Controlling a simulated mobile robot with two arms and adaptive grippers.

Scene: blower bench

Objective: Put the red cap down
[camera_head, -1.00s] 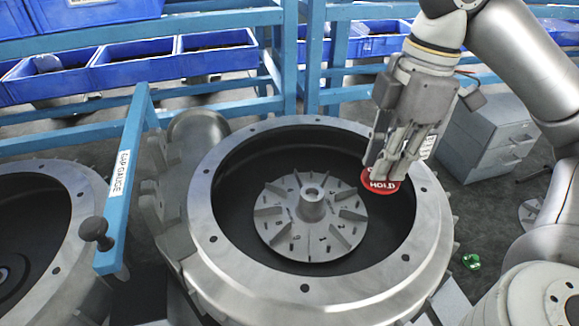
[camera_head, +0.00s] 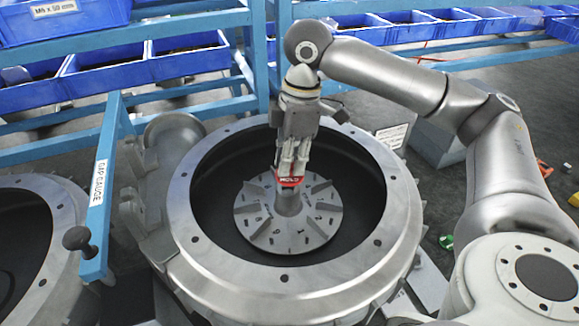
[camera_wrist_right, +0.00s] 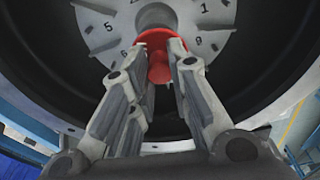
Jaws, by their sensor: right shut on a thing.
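The red cap (camera_head: 289,181), with white lettering, is held between the fingertips of my right gripper (camera_head: 290,172). In the head view it is at the top of the hub post (camera_head: 289,202) of the grey finned impeller (camera_head: 266,238); I cannot tell whether it touches the post. In the right wrist view the red cap (camera_wrist_right: 158,52) sits between the two fingers of my right gripper (camera_wrist_right: 160,60), with the numbered impeller disc (camera_wrist_right: 208,15) beyond it. My left gripper is not in view.
The impeller lies inside a round metal housing (camera_head: 195,262) with a wide bolted rim. A blue bar labelled gap gauge (camera_head: 100,180) stands at left beside a second housing (camera_head: 45,190). Blue bins (camera_head: 110,70) line the rack behind.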

